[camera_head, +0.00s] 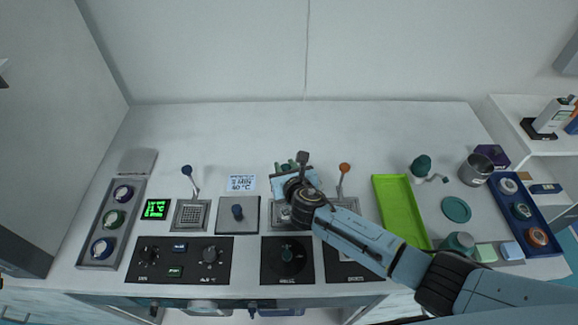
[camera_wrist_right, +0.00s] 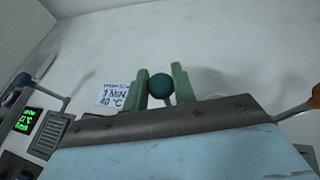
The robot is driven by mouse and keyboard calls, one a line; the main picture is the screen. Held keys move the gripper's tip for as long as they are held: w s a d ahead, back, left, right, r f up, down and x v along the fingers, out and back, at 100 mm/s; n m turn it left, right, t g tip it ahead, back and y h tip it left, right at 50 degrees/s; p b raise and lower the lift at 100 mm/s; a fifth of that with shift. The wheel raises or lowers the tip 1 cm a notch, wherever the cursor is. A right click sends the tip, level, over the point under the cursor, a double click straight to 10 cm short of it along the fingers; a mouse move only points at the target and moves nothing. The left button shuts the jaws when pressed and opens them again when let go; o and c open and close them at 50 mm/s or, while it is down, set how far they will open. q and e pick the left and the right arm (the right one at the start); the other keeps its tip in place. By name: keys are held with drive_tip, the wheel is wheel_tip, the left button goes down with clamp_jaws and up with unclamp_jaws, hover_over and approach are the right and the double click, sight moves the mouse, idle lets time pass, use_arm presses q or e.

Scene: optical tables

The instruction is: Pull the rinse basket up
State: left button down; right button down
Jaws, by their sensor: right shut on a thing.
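The rinse basket (camera_head: 279,215) sits in the middle station above the panel with the green dial, mostly hidden under my right wrist. Its dark green ball knob (camera_wrist_right: 160,84) shows between the green fingertips of my right gripper in the wrist view. My right gripper (camera_head: 291,166) is shut on this knob, at the back of the station. I cannot tell from these views whether the basket is raised. My left gripper is not in view.
A basket with a blue-knobbed lever (camera_head: 187,170) stands left, and an orange-knobbed lever (camera_head: 344,168) stands close right of my gripper. A grey lid with a knob (camera_head: 238,213) lies between. A lime tray (camera_head: 401,210) is further right. The rear counter is clear.

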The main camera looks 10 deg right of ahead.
drive_tip(key=c, duration=1.5)
unclamp_jaws()
drive_tip(key=shift+w+r, duration=0.15)
drive_tip(key=shift+r, duration=0.2)
drive_tip(key=o, duration=0.4)
drive_tip(key=shift+f, duration=0.1)
drive_tip(key=shift+c, duration=0.2)
drive_tip(key=shift+s+d+r, duration=0.1)
drive_tip(key=shift+s+r, duration=0.1)
drive_tip(key=shift+s, duration=0.5)
drive_tip(key=p+v, duration=0.2)
drive_tip(key=v, duration=1)
drive_tip(key=shift+s, duration=0.1)
